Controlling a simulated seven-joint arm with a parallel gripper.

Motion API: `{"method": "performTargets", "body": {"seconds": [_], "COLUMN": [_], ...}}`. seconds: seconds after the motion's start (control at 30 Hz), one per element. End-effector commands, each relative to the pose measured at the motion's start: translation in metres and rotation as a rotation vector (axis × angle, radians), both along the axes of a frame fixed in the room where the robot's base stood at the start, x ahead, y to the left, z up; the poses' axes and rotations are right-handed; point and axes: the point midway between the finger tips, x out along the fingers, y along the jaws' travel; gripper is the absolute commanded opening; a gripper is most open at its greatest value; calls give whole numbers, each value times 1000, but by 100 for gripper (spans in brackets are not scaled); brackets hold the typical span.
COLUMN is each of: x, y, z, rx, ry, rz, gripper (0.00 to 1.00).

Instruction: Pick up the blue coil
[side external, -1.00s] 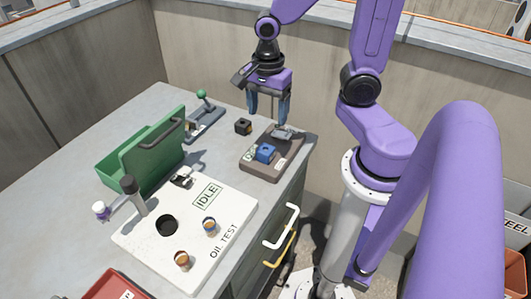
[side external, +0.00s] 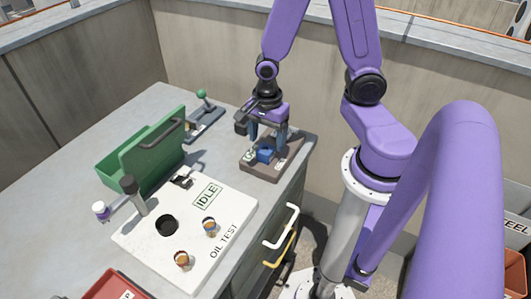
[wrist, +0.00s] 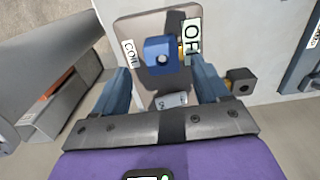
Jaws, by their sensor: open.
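The blue coil (side external: 264,155) is a small blue block with a round hole, sitting on a brown-grey plate (side external: 262,173) near the counter's right edge. It also shows in the wrist view (wrist: 159,56), beside a "COIL" label and an "OFF" label. My gripper (side external: 267,150) is open and points down at the plate, its fingers low around the coil in the side view. In the wrist view the fingers (wrist: 162,80) stand apart on either side, with the coil between and slightly beyond their tips. I cannot tell whether either finger touches it.
A small silver part (wrist: 171,100) lies on the same plate. A black block (wrist: 240,81) stands on the counter beside the plate. A green-knobbed lever (side external: 203,95), an open green box (side external: 150,155) and a white "OIL TEST" panel (side external: 190,265) stand further left.

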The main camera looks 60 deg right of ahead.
Motion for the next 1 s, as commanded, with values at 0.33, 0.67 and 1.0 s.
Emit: {"method": "performTargets", "body": {"seconds": [0.33,0.67,1.0], "x": [3,3,3], "y": [2,3,3], "z": [-34,-45,-45], "rx": [-2,0,0], "ry": [3,0,0], "rz": [1,0,0], "gripper": [74,74,16]}}
